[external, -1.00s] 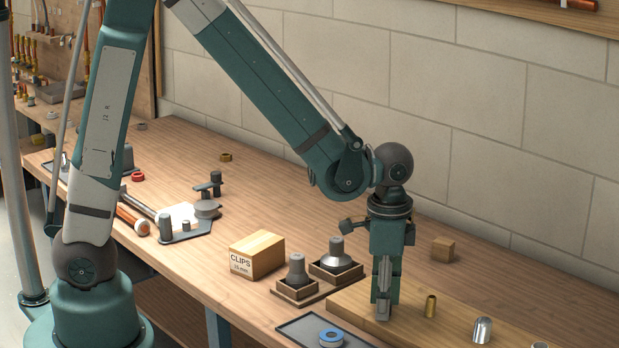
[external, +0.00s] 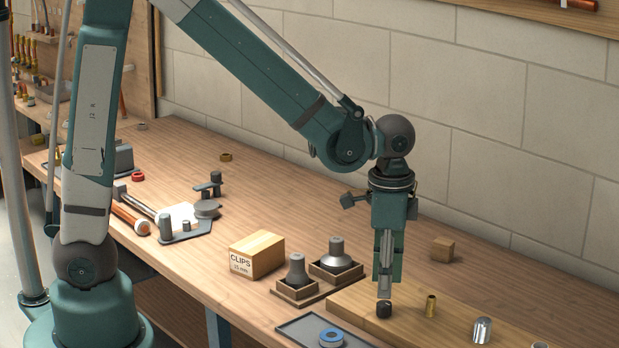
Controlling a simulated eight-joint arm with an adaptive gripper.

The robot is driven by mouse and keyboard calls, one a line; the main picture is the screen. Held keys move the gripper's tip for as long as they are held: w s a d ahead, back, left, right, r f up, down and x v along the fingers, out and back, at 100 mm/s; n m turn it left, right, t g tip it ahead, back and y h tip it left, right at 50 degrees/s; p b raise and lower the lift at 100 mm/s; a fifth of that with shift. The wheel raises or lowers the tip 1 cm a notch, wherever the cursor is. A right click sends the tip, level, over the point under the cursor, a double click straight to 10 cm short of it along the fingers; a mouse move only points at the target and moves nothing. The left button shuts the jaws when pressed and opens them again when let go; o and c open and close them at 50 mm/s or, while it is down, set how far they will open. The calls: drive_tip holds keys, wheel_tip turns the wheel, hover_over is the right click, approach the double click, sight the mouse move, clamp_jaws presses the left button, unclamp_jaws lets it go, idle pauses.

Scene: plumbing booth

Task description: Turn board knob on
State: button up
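A small dark knob (external: 384,311) stands on the light wooden board (external: 350,300) at the front right of the bench. It is near the board's front left side. My gripper (external: 384,290) points straight down directly above the knob, its tips at or just over the knob's top. The fingers line up one behind the other from this side, so I cannot tell their gap or whether they touch the knob. Which way the knob is turned is too small to tell.
On the board, a brass fitting (external: 431,306) and a silver cap (external: 482,330) stand right of the knob. A blue-rimmed roll (external: 331,338) lies in a dark tray in front.

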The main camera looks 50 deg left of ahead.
sight(383, 302)
wheel_tip(383, 302, up, 6)
drive_tip(key=shift+r, duration=0.25)
idle(0.5)
drive_tip(key=shift+a, duration=0.15)
drive_tip(key=s+a+r+n+t, duration=0.2)
drive_tip(key=s+a+r+n, duration=0.1)
drive_tip(key=a, duration=0.7)
drive_tip(key=s+a+r+n+t, duration=0.2)
drive_tip(key=s+a+r+n, duration=0.1)
drive_tip(key=a, duration=0.7)
drive_tip(key=s+a+r+n+t, duration=0.3)
drive_tip(key=s+a+n, duration=0.1)
drive_tip(key=a, duration=0.6)
drive_tip(key=shift+a, duration=0.35)
